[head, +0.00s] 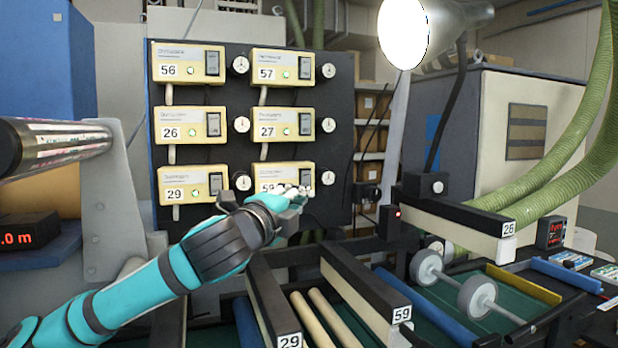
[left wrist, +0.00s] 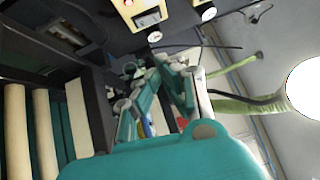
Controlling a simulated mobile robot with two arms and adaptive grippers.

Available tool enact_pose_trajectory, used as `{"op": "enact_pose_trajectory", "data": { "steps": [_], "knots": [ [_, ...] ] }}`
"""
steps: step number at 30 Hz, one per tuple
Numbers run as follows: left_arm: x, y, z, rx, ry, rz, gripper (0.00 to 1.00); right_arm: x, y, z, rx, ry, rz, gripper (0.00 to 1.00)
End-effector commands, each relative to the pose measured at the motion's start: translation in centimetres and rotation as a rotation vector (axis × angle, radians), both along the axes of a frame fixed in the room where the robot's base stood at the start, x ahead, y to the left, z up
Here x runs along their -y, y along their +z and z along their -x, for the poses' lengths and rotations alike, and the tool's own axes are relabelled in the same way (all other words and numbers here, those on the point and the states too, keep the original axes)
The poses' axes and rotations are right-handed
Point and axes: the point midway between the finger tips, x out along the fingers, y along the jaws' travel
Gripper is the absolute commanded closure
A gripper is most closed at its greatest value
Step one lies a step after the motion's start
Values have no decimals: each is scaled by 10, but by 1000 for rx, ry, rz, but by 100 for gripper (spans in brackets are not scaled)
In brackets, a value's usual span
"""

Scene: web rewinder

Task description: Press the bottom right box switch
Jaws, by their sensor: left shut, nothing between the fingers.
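The bottom right box (head: 283,170) is a cream box on the dark panel, and its number label is partly covered by my gripper. Its dark rocker switch (head: 306,178) shows at the box's right end, just above my fingertips. My left gripper (head: 298,193) is shut and empty, with its fingers over the lower part of this box in the head view. Whether it touches the box or switch I cannot tell. In the left wrist view, the gripper (left wrist: 165,70) points up toward the panel, and a cream box (left wrist: 142,12) shows beyond it. My right gripper is not in view.
Several similar boxes, such as number 27 (head: 280,125) and number 29 (head: 190,185), share the dark panel (head: 236,75), with round dials beside them. Rails with labels 29 and 59 (head: 380,300) lie below. A lamp (head: 425,30) hangs at the upper right.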

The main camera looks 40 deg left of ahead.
Motion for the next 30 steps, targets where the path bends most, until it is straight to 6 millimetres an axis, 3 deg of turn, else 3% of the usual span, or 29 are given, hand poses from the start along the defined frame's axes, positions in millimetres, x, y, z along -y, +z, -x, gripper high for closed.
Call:
{"op": "enact_pose_trajectory", "data": {
  "steps": [1,4,16,22,30],
  "knots": [
    [-4,7,-9,-8,4,-4,100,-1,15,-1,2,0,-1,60],
    [-9,10,-29,-12,4,-9,100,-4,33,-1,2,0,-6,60],
    [-23,7,-77,-7,0,-6,100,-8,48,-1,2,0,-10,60],
    [-49,14,-89,-3,0,1,100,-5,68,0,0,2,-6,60],
    [-59,12,-94,-1,-2,0,100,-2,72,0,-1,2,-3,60]
  ]
}}
